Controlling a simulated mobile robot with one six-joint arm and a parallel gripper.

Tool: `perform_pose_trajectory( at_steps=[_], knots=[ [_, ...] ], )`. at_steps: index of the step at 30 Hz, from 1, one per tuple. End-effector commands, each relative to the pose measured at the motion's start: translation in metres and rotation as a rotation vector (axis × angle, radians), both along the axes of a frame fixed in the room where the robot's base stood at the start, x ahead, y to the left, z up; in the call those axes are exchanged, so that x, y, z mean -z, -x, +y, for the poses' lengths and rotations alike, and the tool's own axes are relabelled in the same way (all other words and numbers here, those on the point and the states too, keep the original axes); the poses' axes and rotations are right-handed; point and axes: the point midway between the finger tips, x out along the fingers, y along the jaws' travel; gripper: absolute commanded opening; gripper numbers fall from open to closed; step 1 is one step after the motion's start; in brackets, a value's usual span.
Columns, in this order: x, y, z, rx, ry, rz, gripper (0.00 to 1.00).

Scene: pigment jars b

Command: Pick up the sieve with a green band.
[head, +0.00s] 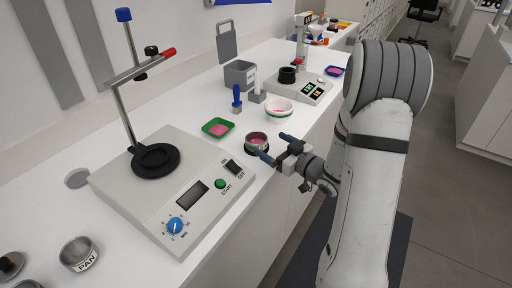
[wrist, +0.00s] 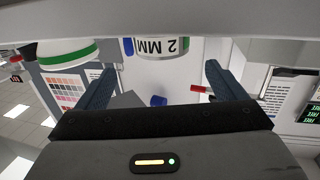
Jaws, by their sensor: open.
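The sieve with a green band (wrist: 160,47) shows in the wrist view as a short metal cylinder with a "2 MM" label and green at its edge. It lies ahead, between the lines of my two fingers, and its top is cut off. In the head view a small round metal sieve with pink inside (head: 257,142) stands on the bench just beyond my fingertips; its band colour is hard to tell there. My gripper (head: 276,147) is open and empty, with its fingers spread towards the sieve. It also shows in the wrist view (wrist: 158,72).
A grey-white machine (head: 185,195) with a stand is left of the sieve. A green tray of pink powder (head: 218,128), a white bowl (head: 279,110) and a blue-handled tool (head: 237,99) stand close behind. A balance (head: 300,88) is further back. A pan (head: 79,254) is at the front left.

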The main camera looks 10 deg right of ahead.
Motion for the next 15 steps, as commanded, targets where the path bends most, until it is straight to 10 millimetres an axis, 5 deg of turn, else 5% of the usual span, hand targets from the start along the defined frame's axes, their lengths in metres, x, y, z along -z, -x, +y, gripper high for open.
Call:
perform_pose_trajectory(
  at_steps=[5, 15],
  knots=[
    [0.002, -0.001, 0.004, -0.031, -0.040, -0.024, 0.90],
    [0.006, -0.036, 0.026, -0.032, -0.041, -0.023, 0.90]
  ],
)
